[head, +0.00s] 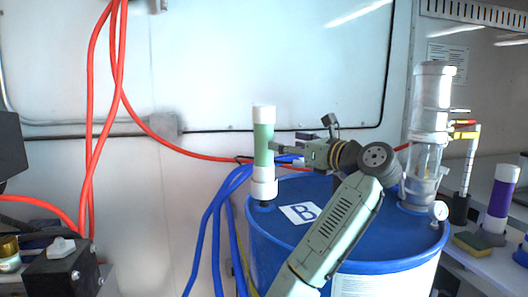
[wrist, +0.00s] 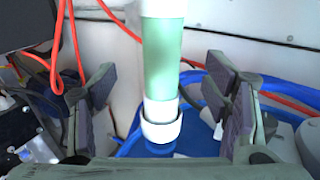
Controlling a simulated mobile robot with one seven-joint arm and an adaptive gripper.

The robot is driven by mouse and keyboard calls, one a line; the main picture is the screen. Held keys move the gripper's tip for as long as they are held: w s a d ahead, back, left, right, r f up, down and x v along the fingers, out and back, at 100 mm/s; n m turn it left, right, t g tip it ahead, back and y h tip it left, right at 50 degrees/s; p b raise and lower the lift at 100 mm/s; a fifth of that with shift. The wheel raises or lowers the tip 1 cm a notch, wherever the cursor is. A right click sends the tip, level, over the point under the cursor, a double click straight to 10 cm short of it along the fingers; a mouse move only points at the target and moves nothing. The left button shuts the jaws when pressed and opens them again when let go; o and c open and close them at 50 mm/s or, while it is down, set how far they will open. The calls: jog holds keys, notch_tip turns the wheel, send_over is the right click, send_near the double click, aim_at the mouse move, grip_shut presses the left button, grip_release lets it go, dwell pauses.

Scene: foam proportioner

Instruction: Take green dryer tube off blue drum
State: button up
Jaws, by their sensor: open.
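The green dryer tube (head: 264,150) stands upright on the left part of the blue drum's (head: 375,240) top, with white ends above and below its green middle. My gripper (head: 277,149) is at the right side of the tube, level with its green part. In the wrist view the tube (wrist: 175,58) stands between the two spread fingers of my gripper (wrist: 165,110), with a visible gap on each side. The fingers are open and hold nothing. The tube's top is cut off in the wrist view.
A clear cylinder assembly (head: 428,130) stands on the drum's right side. Blue hoses (head: 215,225) run down the drum's left side, and red hoses (head: 118,80) hang at the left. A purple tube (head: 501,198) stands on the right bench. A black block (head: 62,272) is at lower left.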

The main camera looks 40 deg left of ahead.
aim_at(271, 138)
jog(key=p+x, duration=0.1)
jog(key=x, duration=0.3)
jog(key=shift+a, duration=0.4)
jog(key=shift+w+p+x, duration=0.15)
jog(key=shift+p+x, duration=0.5)
jog(key=shift+x, duration=0.7)
jog(key=shift+w+p+x, duration=0.1)
jog(key=shift+p+x, duration=0.55)
jog(key=shift+x, duration=0.7)
jog(key=shift+c, duration=0.2)
jog(key=c, duration=1.5)
jog(key=shift+c, duration=0.5)
jog(key=shift+d+r, duration=0.1)
